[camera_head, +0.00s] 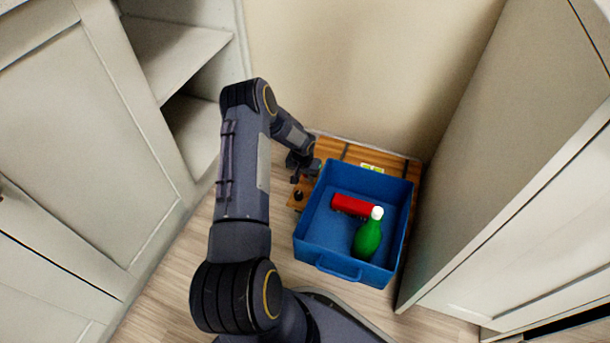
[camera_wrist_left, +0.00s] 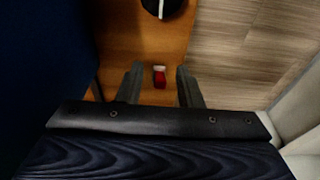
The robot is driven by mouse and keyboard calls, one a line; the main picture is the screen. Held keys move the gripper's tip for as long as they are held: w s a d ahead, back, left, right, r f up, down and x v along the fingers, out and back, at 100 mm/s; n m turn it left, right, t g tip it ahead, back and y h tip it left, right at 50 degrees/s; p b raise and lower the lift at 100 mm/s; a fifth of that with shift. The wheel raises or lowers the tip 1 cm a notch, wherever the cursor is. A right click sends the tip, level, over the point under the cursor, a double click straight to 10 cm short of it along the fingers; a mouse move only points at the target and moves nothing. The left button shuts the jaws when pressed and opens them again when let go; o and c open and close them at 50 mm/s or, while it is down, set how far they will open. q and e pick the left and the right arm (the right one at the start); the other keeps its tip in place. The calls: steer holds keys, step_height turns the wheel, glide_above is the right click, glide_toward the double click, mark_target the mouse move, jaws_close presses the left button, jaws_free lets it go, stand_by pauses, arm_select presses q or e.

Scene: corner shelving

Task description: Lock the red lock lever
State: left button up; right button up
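The red lock lever (camera_wrist_left: 160,80) shows in the left wrist view as a small red piece with a pale end, on a brown wooden board (camera_wrist_left: 135,42). My left gripper (camera_wrist_left: 160,68) is open, with one dark finger on each side of the lever and a visible gap on both sides. I cannot tell how far above the lever the fingers are. In the head view my left gripper (camera_head: 304,172) is low beside the blue crate's left wall, and the lever is hidden there. My right gripper is not in view.
The blue crate (camera_head: 333,265) stands on the wooden board (camera_head: 400,163) and holds a red object (camera_head: 350,205) and a green bottle (camera_head: 367,240). A black round part (camera_wrist_left: 160,5) sits near the lever. Pale cabinets (camera_head: 95,120) stand left and right; wooden floor (camera_head: 180,275) is free at front left.

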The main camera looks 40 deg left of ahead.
arm_select(q)
step_height(320, 180, up, 8)
steer(key=s+p, duration=0.1)
steer(key=p, duration=0.2)
steer(key=shift+d+f, duration=0.15)
steer(key=shift+d, duration=0.05)
